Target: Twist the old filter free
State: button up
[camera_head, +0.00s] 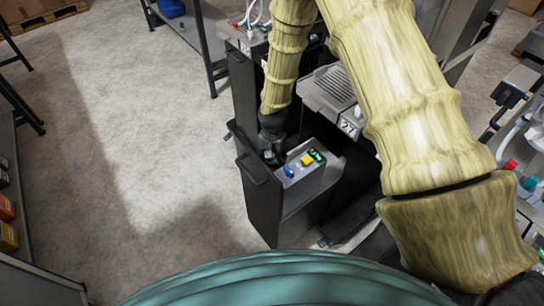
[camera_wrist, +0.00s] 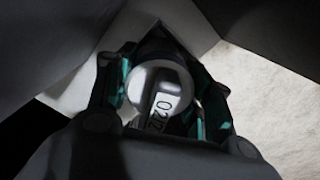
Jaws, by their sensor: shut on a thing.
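In the wrist view a round, pale filter (camera_wrist: 158,76) with a white label of dark digits sits between the two fingers of my gripper (camera_wrist: 162,98). The fingers, with teal inner pads, close on it from both sides. In the head view my gripper (camera_head: 271,150) reaches down into the open dark cabinet (camera_head: 262,205), beside a grey control box. The filter is hidden there by my gripper and the cabinet. I cannot tell whether it is still seated.
The grey control box (camera_head: 302,182) carries a blue knob, a yellow button and a green display. A shelf with small boxes (camera_head: 8,210) is at the left edge. The floor (camera_head: 150,130) between is clear.

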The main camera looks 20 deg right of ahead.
jog(key=shift+s+d+p, duration=0.15)
jog(key=shift+s+p, duration=0.1)
jog(key=shift+p, duration=0.55)
jog(key=shift+c, duration=0.2)
jog(key=shift+w+d+p, duration=0.2)
jog(key=shift+w+p, duration=0.1)
jog(key=shift+p, duration=0.35)
jog(key=m, duration=0.5)
jog(key=shift+w+m, duration=0.15)
jog(key=shift+m, duration=0.15)
jog(key=o, duration=1.3)
jog(key=shift+c, duration=0.2)
jog(key=shift+r, duration=0.15)
notch_tip(320, 180, up, 12)
jog(key=shift+f, duration=0.1)
